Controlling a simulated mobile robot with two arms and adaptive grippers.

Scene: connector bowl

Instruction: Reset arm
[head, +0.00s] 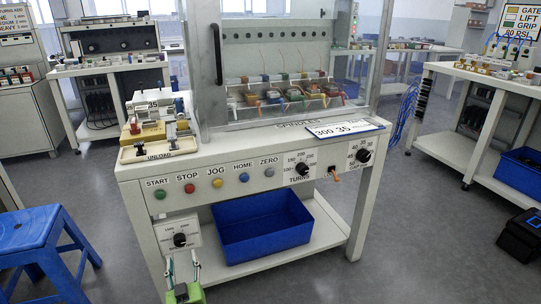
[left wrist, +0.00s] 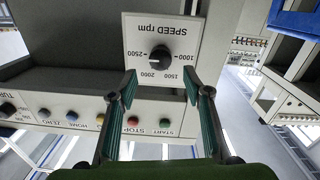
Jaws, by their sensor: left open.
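My left gripper (head: 182,268) is at the bottom of the head view, in front of the lower left of the machine bench (head: 240,185). Its fingers are apart with nothing between them; the left wrist view shows the open gripper (left wrist: 165,88) too. Beyond the fingertips is the black speed knob (left wrist: 160,56) on its white panel (left wrist: 190,28), marked SPEED rpm. The same knob (head: 180,240) shows just above the gripper in the head view. The fingertips appear apart from the knob. My right gripper is not in view.
Coloured buttons (head: 216,183) and two black dials line the bench front. A blue bin (head: 262,230) sits on its lower shelf. A blue stool (head: 40,240) stands at left, and another bench (head: 480,130) at right. Grey floor between them is open.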

